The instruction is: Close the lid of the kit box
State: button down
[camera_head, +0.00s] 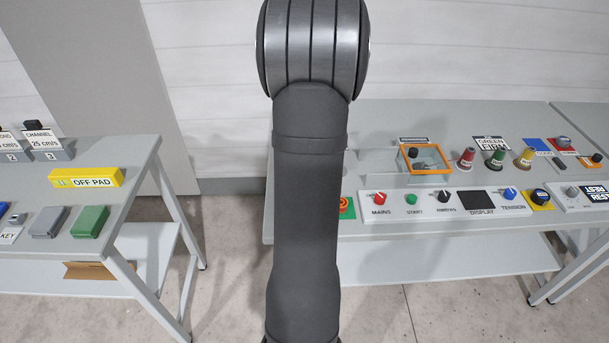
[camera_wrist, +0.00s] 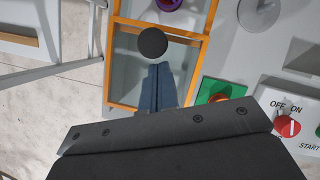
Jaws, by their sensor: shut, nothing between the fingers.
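The kit box (camera_wrist: 198,72) shows in the wrist view as an orange-edged frame with a pale, glassy-looking panel (camera_wrist: 124,70). An orange bar (camera_wrist: 130,24) crosses it, and a dark round knob (camera_wrist: 152,42) sits just below that bar. A purple round item (camera_wrist: 168,4) lies past the bar, cut by the top edge. My gripper (camera_wrist: 158,68) is shut and empty, its fingertips just below the knob in the picture; I cannot tell whether they touch it. How far the lid is open is unclear. In the head view my arm hides this spot and my gripper.
A green pad with an orange-red button (camera_wrist: 218,92) lies right of the box, beside a panel with a red knob (camera_wrist: 287,126). A grey disc (camera_wrist: 258,12) stands upper right.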

jog(key=w, duration=1.1)
jog(key=shift+w+r, duration=0.1)
jog(key=shift+w, duration=0.25)
jog(key=s+d+r, duration=0.3)
jog(key=s+r, duration=0.4)
jog(key=r, duration=0.2)
jog(key=shift+s+d, duration=0.2)
